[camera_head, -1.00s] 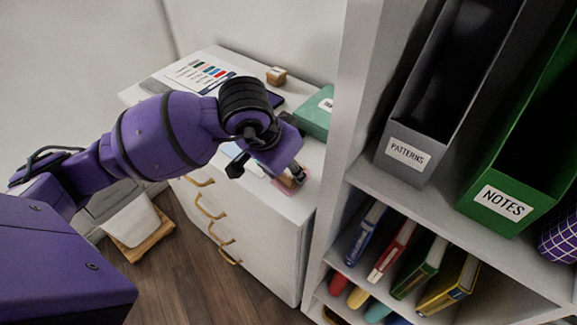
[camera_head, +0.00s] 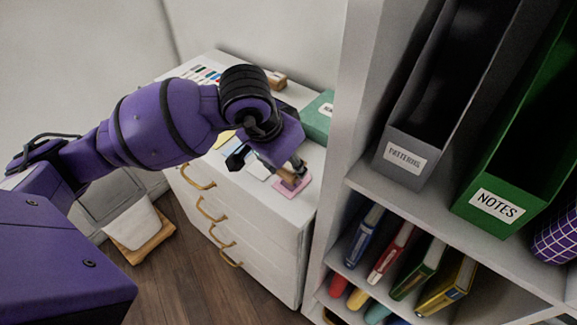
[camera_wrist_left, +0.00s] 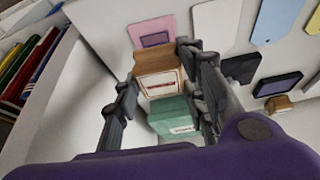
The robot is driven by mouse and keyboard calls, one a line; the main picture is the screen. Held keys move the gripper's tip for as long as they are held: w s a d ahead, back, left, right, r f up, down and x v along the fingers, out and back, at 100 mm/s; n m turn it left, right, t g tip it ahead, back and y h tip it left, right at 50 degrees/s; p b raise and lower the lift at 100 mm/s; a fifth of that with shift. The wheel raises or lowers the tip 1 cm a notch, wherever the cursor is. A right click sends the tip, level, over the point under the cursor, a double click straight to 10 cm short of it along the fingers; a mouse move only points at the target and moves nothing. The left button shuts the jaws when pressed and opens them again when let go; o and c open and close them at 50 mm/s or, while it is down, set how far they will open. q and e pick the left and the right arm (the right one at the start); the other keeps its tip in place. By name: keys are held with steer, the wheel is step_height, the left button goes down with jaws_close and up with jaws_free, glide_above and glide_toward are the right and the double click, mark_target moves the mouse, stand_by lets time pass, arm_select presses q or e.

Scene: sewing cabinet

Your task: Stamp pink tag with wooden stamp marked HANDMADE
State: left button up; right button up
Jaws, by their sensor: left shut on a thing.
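The pink tag (camera_head: 290,187) lies on the white cabinet top near its right edge. In the left wrist view the pink tag (camera_wrist_left: 152,30) shows a darker purple rectangular mark. My left gripper (camera_head: 293,167) is over the tag in the head view. It is shut on the wooden stamp (camera_wrist_left: 159,76), which has a pale label with a red border; the lettering is too small to read. The stamp seems to be held just above the tag, its lower face hidden. My right gripper is not in view.
A teal box (camera_head: 318,118) stands behind the tag, close to the tall shelf (camera_head: 345,130) at the right. A dark pad (camera_wrist_left: 278,85) and a wooden block (camera_wrist_left: 280,104) are also on the top.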

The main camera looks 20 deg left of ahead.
arm_select(q)
steer(key=shift+r+p, duration=0.5)
steer(key=shift+r, duration=1.5)
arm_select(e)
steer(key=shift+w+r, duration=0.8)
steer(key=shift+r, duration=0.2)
